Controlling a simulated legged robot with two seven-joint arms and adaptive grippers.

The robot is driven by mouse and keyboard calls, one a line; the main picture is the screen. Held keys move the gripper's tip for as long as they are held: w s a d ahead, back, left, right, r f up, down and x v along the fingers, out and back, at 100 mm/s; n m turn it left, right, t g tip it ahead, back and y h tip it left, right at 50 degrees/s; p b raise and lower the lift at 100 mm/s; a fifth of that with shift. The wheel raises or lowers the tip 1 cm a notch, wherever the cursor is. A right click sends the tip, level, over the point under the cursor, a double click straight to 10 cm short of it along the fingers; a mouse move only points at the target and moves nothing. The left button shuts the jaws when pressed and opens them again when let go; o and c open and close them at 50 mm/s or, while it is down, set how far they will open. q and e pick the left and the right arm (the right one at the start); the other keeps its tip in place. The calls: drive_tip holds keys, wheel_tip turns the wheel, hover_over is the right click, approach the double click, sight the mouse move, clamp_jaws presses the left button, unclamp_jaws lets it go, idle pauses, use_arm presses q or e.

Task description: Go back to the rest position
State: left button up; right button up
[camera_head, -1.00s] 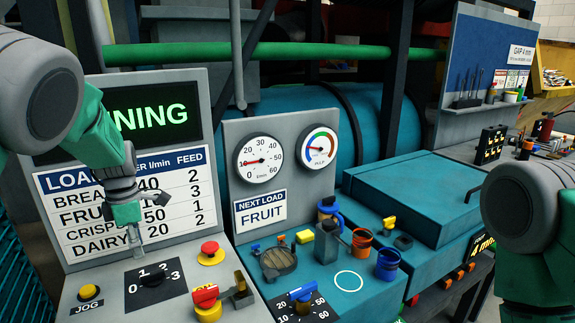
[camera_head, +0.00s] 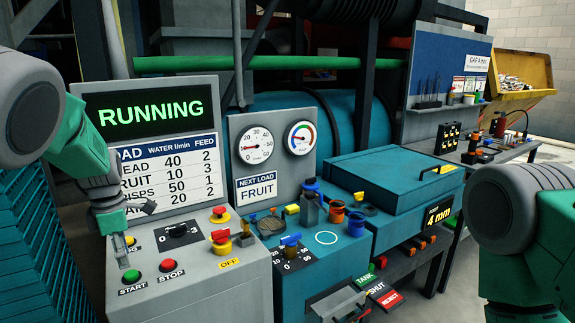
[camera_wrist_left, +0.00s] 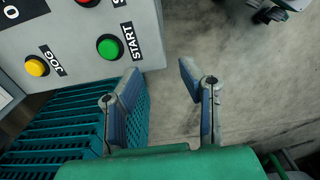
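My left gripper (camera_head: 122,255) hangs at the left in the head view, in front of the grey control panel (camera_head: 240,290). In the left wrist view its two fingers (camera_wrist_left: 158,75) are apart, with nothing between them but the floor beyond. The green START button (camera_wrist_left: 110,47) lies just past the left finger in that view. In the head view the START button (camera_head: 131,276) is right beside the gripper tip; I cannot tell the gap. My right arm (camera_head: 500,220) is at the right edge, and its gripper is out of view.
A RUNNING display (camera_head: 150,112) stands above a load table (camera_head: 180,175). A NEXT LOAD sign (camera_head: 256,188) reads FRUIT. Dials, coloured cups and switches sit on the teal console (camera_head: 340,250). A teal ribbed surface (camera_head: 45,250) is at the left. Grey floor (camera_wrist_left: 230,110) lies clear under the fingers.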

use_arm(q)
drive_tip(key=s+f+m+y+b, duration=0.1)
drive_tip(key=s+f+m+b, duration=0.25)
drive_tip(key=s+f, duration=0.5)
drive_tip(key=s+f+m+b, duration=0.2)
drive_tip(key=s+f+m, duration=0.25)
drive_tip(key=f, duration=0.75)
drive_tip(key=s+f+m+y+b, duration=0.1)
drive_tip(key=s+f+m+b, duration=0.25)
drive_tip(key=s+f, duration=0.5)
drive_tip(key=s+d+f+m+h+b, duration=0.1)
drive_tip(key=s+d+f+m+b, duration=0.2)
drive_tip(key=s, duration=0.6)
drive_tip(key=s+d+f+m+h+b, duration=0.1)
drive_tip(key=s+d+f+m+b, duration=0.2)
drive_tip(key=s+d+f+m, duration=0.3)
drive_tip(key=s+f+m, duration=0.1)
drive_tip(key=s+m, duration=0.2)
drive_tip(key=m, duration=0.1)
drive_tip(key=shift+s+d+t, duration=0.15)
drive_tip(key=shift+s+t, duration=0.15)
drive_tip(key=shift+s, duration=0.05)
use_arm(e)
wheel_tip(320, 180, down, 15)
drive_tip(key=shift+s, duration=0.15)
